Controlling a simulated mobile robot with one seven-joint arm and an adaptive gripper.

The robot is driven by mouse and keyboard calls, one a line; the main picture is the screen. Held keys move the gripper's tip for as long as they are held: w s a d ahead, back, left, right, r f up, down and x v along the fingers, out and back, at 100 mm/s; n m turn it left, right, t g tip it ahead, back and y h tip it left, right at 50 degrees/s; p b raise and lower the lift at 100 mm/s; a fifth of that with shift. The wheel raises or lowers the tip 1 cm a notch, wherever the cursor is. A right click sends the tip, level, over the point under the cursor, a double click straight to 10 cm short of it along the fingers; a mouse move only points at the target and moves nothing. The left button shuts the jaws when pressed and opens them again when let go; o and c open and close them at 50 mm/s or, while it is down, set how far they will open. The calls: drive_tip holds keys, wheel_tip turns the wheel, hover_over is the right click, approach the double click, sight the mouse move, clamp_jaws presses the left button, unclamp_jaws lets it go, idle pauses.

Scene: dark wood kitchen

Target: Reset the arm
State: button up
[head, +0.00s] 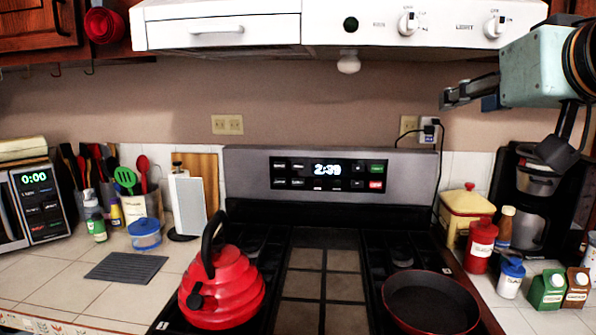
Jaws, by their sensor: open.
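My gripper (468,92) is at the upper right in the head view, at the end of my arm, pointing left. It is in the air above the right counter, in front of the wall and a little below the range hood. It is open, and I see nothing between its fingers. My arm reaches in from the right edge of the picture.
A red kettle (228,290) and a dark red-rimmed pan (430,303) stand on the stove. The white range hood (330,25) hangs above. A coffee maker (535,190) stands below my arm. Utensils and a microwave (38,205) are at left.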

drive_tip(key=s+a+f+g, duration=0.15)
drive_tip(key=a+f, duration=0.25)
drive_tip(key=f, duration=0.5)
drive_tip(key=s+a+f+g, duration=0.1)
drive_tip(key=a+f+g, duration=0.3)
drive_tip(key=f, duration=0.6)
drive_tip(key=s+a+f+g, duration=0.2)
drive_tip(key=s+f, duration=0.3)
drive_tip(key=f, duration=0.4)
drive_tip(key=s+a+f+g, duration=0.25)
drive_tip(key=s+f, duration=0.25)
drive_tip(key=f, duration=0.5)
wheel_tip(320, 180, up, 18)
drive_tip(key=p, duration=1.6)
drive_tip(key=shift+w+f+t, duration=0.25)
drive_tip(key=shift+w+t, duration=0.05)
drive_tip(key=shift+w, duration=0.15)
